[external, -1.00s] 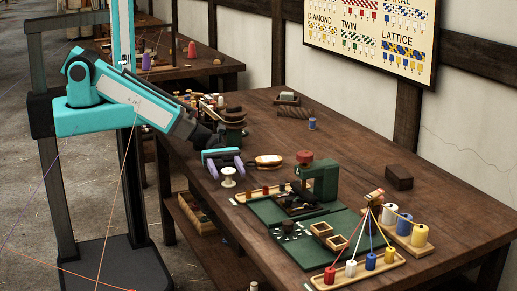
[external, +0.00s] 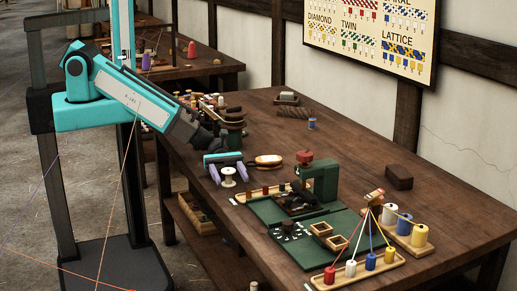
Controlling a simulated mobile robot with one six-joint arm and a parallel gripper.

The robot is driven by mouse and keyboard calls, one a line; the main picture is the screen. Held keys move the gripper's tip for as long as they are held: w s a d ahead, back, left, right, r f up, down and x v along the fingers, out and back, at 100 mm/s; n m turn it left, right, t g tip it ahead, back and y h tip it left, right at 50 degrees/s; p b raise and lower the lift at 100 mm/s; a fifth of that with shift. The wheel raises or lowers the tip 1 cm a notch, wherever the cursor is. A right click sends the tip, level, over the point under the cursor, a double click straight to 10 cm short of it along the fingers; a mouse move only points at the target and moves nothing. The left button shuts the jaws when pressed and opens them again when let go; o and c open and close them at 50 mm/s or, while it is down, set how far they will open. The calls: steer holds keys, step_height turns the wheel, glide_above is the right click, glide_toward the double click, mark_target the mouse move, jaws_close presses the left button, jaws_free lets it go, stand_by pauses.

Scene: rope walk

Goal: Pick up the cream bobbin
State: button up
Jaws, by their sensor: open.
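The cream bobbin (external: 228,176) stands upright on the table near its left front edge. It is a small pale spool with wide flanges. My gripper (external: 228,174) is open, with its two purple-grey fingers on the left and right of the bobbin. I cannot tell whether either finger touches it.
A wooden board with a pale coil (external: 268,160) lies behind my gripper. The table's right rear is mostly clear.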

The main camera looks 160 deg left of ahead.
steer(key=c, duration=1.1)
steer(key=shift+r, duration=0.15)
steer(key=shift+r+b, duration=0.4)
steer(key=shift+r, duration=4.5)
